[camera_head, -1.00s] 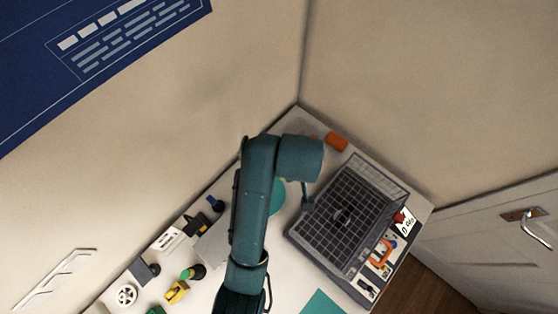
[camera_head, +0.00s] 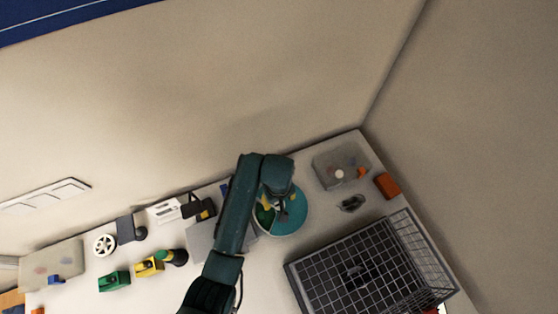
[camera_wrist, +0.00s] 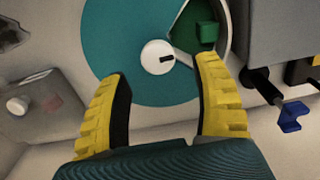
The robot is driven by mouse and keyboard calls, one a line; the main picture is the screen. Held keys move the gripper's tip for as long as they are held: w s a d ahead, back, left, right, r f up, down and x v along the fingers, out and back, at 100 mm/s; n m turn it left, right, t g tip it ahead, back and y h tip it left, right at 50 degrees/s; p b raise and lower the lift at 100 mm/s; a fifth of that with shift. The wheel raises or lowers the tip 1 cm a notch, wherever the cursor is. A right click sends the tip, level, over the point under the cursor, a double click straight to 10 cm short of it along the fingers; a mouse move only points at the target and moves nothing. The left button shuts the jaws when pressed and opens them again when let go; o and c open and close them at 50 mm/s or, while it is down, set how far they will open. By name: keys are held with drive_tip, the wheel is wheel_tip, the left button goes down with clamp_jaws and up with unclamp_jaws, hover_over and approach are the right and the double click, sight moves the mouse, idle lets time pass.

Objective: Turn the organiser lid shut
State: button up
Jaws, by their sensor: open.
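The organiser is a round container with a teal lid (camera_head: 296,222) on the table at the back. In the wrist view the teal lid (camera_wrist: 115,45) has a white centre knob (camera_wrist: 158,55) with a dark slot. A wedge-shaped opening on its right shows a green piece (camera_wrist: 207,33) inside. In the head view, my arm partly hides the opening, where yellow and green show. My gripper (camera_wrist: 163,78) is open and empty, its yellow fingers to either side of the knob's near side. In the head view my gripper (camera_head: 281,203) is over the organiser; whether it touches the lid I cannot tell.
A grey box (camera_head: 330,160) and an orange block (camera_head: 387,186) stand at the back right. A small dark item (camera_head: 351,203) lies near them. A wire-mesh tray (camera_head: 350,270) fills the right. Several small parts, including a green block (camera_head: 114,281), lie left.

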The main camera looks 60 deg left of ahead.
wheel_tip(320, 180, down, 5)
drive_tip(key=shift+r+b, duration=0.2)
drive_tip(key=shift+b, duration=0.1)
drive_tip(key=shift+c, duration=0.3)
clamp_jaws()
